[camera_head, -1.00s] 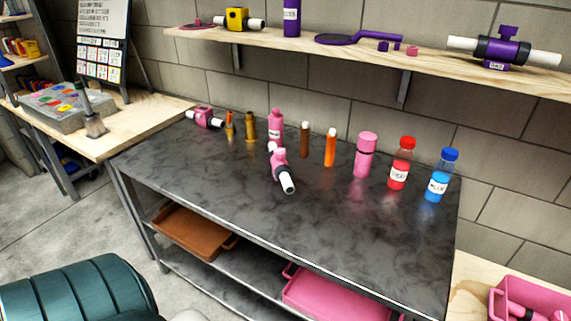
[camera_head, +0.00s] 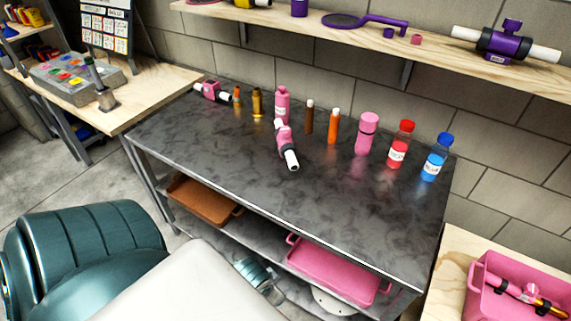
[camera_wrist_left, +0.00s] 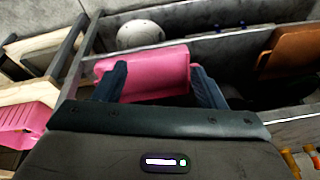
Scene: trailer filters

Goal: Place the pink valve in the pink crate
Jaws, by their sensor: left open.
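A pink valve (camera_head: 285,146) with white pipe ends and a black collar lies on the dark worktable (camera_head: 330,210), near its middle. Another pink valve (camera_head: 212,91) with white ends lies at the table's far left corner. My right gripper is not in view.
Several bottles and tubes stand along the table's back, including a red-capped bottle (camera_head: 400,145) and a blue-capped one (camera_head: 436,158). Below are a brown tray (camera_head: 205,201) and a pink tray (camera_head: 335,272). A wall shelf (camera_head: 370,37) hangs above. The front tabletop is mostly clear.

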